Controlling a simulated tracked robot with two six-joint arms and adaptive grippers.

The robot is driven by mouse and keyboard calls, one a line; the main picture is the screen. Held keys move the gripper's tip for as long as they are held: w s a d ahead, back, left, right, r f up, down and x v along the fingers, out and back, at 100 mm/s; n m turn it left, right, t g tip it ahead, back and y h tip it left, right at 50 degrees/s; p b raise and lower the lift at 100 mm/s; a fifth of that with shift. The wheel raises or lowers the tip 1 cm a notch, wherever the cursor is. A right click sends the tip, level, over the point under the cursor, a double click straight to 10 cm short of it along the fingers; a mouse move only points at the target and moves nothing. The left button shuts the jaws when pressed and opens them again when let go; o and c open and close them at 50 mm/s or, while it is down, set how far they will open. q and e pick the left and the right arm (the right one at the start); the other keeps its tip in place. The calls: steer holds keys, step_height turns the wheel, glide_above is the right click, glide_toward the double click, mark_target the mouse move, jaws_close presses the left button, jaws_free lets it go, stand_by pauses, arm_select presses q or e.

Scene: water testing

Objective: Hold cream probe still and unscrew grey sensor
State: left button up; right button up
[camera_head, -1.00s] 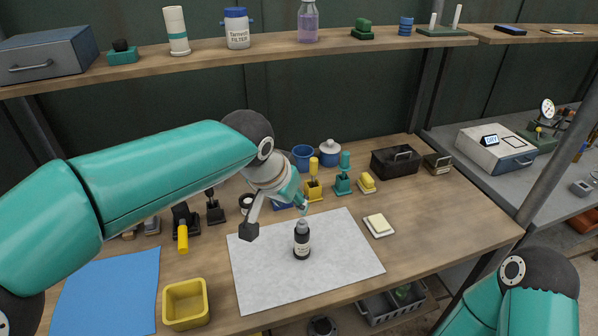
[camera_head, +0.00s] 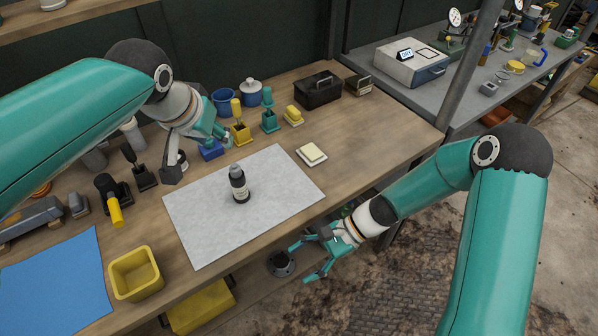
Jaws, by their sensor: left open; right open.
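I cannot pick out a cream probe or a grey sensor with certainty. Pale grey cylinders (camera_head: 133,134) stand partly hidden behind my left arm. A dark bottle with a grey cap and a pale label (camera_head: 239,186) stands upright on the white mat (camera_head: 200,230). My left gripper (camera_head: 196,158) is open and empty above the mat's back left edge, apart from the bottle. My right gripper (camera_head: 302,265) is open and empty off the bench's front edge, lower right of the mat.
A yellow bin (camera_head: 137,275) and a blue mat (camera_head: 60,290) are at front left. Yellow and teal tools in holders, a blue cup (camera_head: 223,101) and a black case (camera_head: 318,90) line the back. A cream pad (camera_head: 311,154) lies right of the mat.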

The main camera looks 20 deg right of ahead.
step_height(320, 180, up, 4)
steer(key=w+m+t+y, duration=0.1)
steer(key=w+y, duration=0.1)
steer(key=w, duration=0.1)
steer(key=m+t, duration=0.6)
steer(key=m, duration=0.1)
glide_toward(238, 182)
steer(key=shift+g+h, duration=0.3)
steer(key=shift+h, duration=0.1)
steer(key=x, duration=0.3)
steer(key=w+x, duration=0.1)
steer(key=x, duration=0.3)
steer(key=d+x, duration=0.1)
steer(key=x, duration=0.3)
steer(key=shift+w+a+f, duration=0.25)
steer(key=shift+f, duration=0.05)
jaws_close()
